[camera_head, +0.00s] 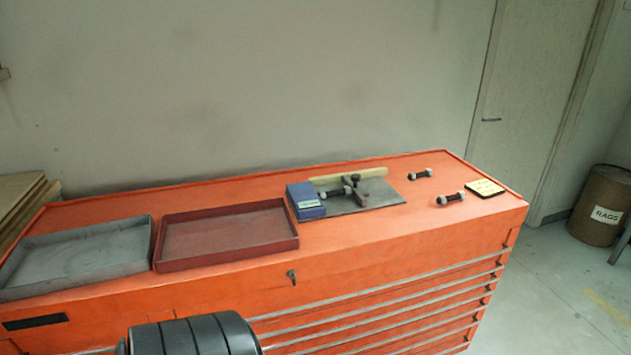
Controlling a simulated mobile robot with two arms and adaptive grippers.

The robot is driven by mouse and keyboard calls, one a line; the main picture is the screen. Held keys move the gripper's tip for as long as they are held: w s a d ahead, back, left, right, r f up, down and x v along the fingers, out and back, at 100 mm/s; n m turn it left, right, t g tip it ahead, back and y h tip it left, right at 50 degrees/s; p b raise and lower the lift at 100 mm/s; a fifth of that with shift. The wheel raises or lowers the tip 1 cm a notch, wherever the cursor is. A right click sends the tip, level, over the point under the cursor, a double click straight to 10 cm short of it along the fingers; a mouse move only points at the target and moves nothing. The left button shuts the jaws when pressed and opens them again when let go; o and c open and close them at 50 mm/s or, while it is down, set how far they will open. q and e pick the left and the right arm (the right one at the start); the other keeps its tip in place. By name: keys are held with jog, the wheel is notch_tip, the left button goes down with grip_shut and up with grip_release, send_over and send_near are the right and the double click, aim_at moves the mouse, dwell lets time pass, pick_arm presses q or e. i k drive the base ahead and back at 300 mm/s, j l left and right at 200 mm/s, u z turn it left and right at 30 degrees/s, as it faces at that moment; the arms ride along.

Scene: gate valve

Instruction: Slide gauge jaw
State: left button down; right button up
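The gauge stands on the orange tool chest, right of the middle. It has a flat grey base plate (372,204), a blue block (305,201) with a white label at its left end and a pale yellow bar (350,180) along the back. A grey jaw (361,191) with a dark knob on top stands on the plate, right of the blue block. A small dark bolt-like piece with a pale end (337,193) lies between block and jaw; I cannot tell whether it touches either. Neither gripper is in view.
A red tray (228,262) and a grey tray (80,283) fill the left of the chest top (350,245). A wall stands behind.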

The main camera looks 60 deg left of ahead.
aim_at(360, 193)
jog(key=u, duration=1.85)
jog(key=i+j+z, duration=0.15)
jog(key=j, duration=0.25)
jog(key=j+z, duration=0.1)
jog(key=j, duration=0.3)
jog(key=l+u, duration=0.25)
jog(key=u, duration=0.15)
jog(key=l+u, duration=0.2)
jog(key=u, duration=0.25)
